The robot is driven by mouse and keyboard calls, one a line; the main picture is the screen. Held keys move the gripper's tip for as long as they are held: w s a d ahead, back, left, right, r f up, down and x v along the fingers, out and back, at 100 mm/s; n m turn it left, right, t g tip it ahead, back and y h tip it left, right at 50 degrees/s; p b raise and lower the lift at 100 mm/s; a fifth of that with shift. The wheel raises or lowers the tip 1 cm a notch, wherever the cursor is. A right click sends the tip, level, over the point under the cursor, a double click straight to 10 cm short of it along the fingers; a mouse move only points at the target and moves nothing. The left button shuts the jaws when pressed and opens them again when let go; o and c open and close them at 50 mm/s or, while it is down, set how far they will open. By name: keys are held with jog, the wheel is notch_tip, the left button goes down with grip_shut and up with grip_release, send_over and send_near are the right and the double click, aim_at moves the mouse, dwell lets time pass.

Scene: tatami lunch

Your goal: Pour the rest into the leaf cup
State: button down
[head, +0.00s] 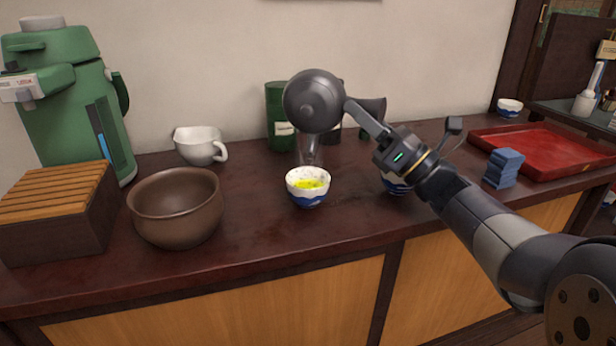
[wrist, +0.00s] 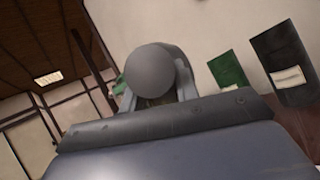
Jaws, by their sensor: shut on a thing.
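A dark grey teapot (head: 312,98) is tilted in the air, its spout pointing down over a white and blue cup (head: 307,197). Bright yellow-green liquid shows inside this cup. My gripper (head: 366,118) is shut on the teapot's side handle, to the right of the pot body. In the wrist view, a round grey part (wrist: 150,72), probably the handle end, sits between my fingers. A second white and blue cup (head: 396,187) stands to the right, mostly hidden behind my gripper. I cannot make out a leaf pattern on either cup, nor a clear falling stream.
A brown bowl (head: 177,222), a white spouted pitcher (head: 200,148) and a slatted wooden box (head: 58,232) stand to the left. Green and dark canisters (head: 279,110) are behind the teapot. Blue stacked blocks (head: 502,170) and a red tray (head: 545,153) are at right.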

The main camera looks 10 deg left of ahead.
jog(key=shift+w+m+t+h, duration=0.3)
jog(key=shift+m, duration=0.5)
jog(key=w+m+t+h+p, duration=0.1)
jog(key=w+m+p, duration=0.1)
jog(key=w+f+m+t+h+p, duration=0.1)
jog(key=w+m+h+p, duration=0.1)
jog(key=m+p, duration=0.1)
jog(key=shift+a+f, duration=0.1)
jog(key=shift+a, duration=0.05)
jog(key=shift+w+m+h+p, duration=0.15)
jog(key=shift+m+h+p, duration=0.3)
jog(key=shift+p, duration=0.8)
jog(key=m+p, duration=0.1)
jog(key=p, duration=0.1)
jog(key=shift+w+p, duration=0.2)
jog(key=shift+p, duration=0.1)
jog(key=p, duration=0.3)
jog(key=m+h+p, duration=0.1)
jog(key=p, duration=0.2)
jog(key=shift+w+r+m+h, duration=0.25)
jog(key=shift+w, duration=0.05)
